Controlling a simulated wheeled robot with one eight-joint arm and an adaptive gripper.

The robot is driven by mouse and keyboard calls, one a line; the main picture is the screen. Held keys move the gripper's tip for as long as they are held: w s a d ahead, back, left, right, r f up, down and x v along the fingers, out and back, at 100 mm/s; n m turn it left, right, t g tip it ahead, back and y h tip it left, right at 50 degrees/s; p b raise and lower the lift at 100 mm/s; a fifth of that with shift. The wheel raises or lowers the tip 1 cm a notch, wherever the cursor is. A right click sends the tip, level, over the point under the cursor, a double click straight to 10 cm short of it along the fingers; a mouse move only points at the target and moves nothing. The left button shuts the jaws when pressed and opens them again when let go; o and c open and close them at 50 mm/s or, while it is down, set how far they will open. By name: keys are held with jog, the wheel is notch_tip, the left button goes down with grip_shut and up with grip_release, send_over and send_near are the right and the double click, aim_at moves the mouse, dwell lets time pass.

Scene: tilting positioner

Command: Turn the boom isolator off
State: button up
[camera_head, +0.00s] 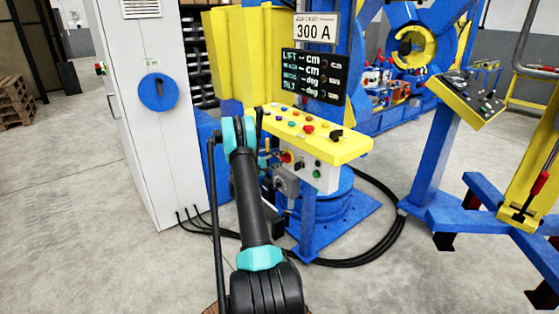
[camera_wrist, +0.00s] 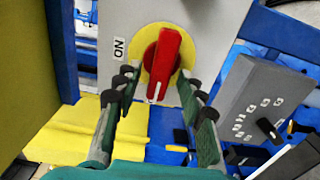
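The boom isolator appears as a red rotary handle (camera_wrist: 165,58) on a yellow round plate, set in a grey panel in the wrist view. The handle stands lengthwise, slightly slanted, with a white mark at its lower end. A label with the letters of ON is left of it, turned in the picture. My gripper (camera_wrist: 157,84) is open, one finger on each side of the handle's lower end. I cannot tell whether either finger touches it. In the head view the red handle (camera_head: 286,157) shows small under the yellow console; my gripper there is largely hidden behind my arm.
The yellow console (camera_head: 335,143) with buttons overhangs the isolator box. A white cabinet (camera_head: 160,140) with a blue disc stands left. A grey box with a dark lever (camera_wrist: 260,105) is close on the right in the wrist view. Black cables (camera_head: 385,235) curve over the floor.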

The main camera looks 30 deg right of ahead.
jog(key=shift+a, duration=0.1)
jog(key=a, duration=1.1)
jog(key=shift+s+a, duration=0.4)
jog(key=shift+s, duration=0.05)
jog(key=shift+r, duration=0.1)
